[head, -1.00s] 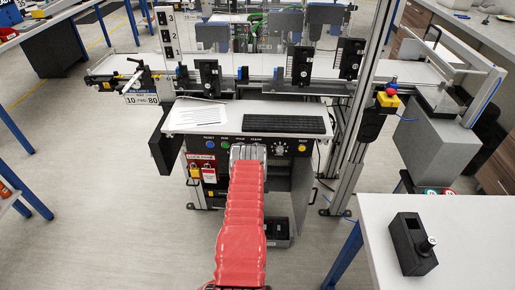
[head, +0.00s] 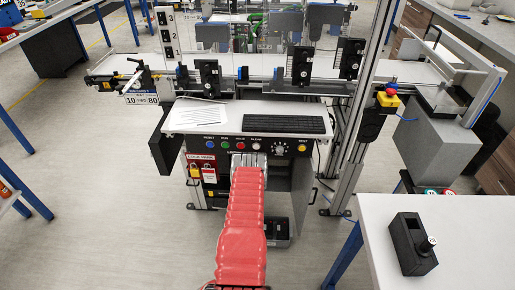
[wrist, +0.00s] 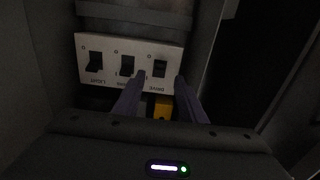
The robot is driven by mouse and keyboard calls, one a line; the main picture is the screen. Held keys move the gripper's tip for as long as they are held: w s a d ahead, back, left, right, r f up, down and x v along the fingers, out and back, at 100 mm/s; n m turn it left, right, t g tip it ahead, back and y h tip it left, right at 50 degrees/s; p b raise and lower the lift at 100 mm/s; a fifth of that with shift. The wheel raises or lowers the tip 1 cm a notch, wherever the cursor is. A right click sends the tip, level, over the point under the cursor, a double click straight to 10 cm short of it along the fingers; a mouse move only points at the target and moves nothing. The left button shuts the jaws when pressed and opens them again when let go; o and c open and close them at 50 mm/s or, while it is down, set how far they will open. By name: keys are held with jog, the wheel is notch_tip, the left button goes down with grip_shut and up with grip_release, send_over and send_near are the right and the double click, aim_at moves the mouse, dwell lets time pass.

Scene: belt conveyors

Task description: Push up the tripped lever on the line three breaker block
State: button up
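The breaker block (wrist: 108,44) is a pale plate with three dark rocker levers in a row, in the wrist view.
A yellow part (wrist: 164,107) shows between my fingers, below the plate. Dark cabinet walls close in around the wrist view. In the head view, a console (head: 225,116) with buttons and a keyboard (head: 283,124) overhangs my gripper, and padlocks hang on a red lockout board (head: 201,159).

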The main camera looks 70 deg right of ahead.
jog(key=shift+x, duration=2.95)
jog(key=shift+c, duration=0.4)
grip_shut()
